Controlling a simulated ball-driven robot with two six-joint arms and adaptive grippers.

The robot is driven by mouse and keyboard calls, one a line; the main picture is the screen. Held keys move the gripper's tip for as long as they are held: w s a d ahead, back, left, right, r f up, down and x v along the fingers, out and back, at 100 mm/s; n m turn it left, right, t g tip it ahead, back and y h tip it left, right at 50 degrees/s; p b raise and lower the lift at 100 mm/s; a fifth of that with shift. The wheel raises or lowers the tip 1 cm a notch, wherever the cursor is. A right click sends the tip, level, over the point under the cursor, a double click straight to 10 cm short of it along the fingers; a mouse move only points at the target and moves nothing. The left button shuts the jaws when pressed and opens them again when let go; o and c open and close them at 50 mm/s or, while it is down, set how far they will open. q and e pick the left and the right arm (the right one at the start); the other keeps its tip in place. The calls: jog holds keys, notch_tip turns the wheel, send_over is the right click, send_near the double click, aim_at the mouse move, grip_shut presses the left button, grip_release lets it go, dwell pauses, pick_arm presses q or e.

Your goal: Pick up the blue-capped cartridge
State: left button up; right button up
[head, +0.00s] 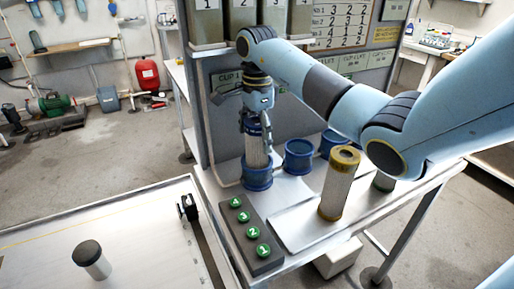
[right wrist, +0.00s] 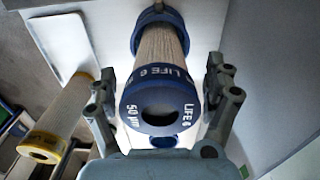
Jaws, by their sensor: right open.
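The blue-capped cartridge (head: 257,152) has a pale pleated body and stands upright in a blue ring socket (head: 257,179) on the bench. In the right wrist view its blue cap (right wrist: 158,105) shows a dark round hole and the print "LIFE 6" and "50 µm". My right gripper (head: 256,122) is above it, pointing down. In the right wrist view the fingers of my right gripper (right wrist: 160,108) are open, one on each side of the cap, with gaps visible between fingers and cap. My left gripper is not in view.
A yellow-capped cartridge (head: 339,184) stands on a plate to the right. More blue sockets (head: 298,157) are beside the cartridge. A dark button box (head: 250,234) is in front. A panel (head: 222,118) rises behind. A dark-capped cylinder (head: 92,261) stands on the left table.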

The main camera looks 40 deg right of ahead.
jog(key=shift+f, duration=0.2)
jog(key=c, duration=1.3)
jog(key=shift+r, duration=0.1)
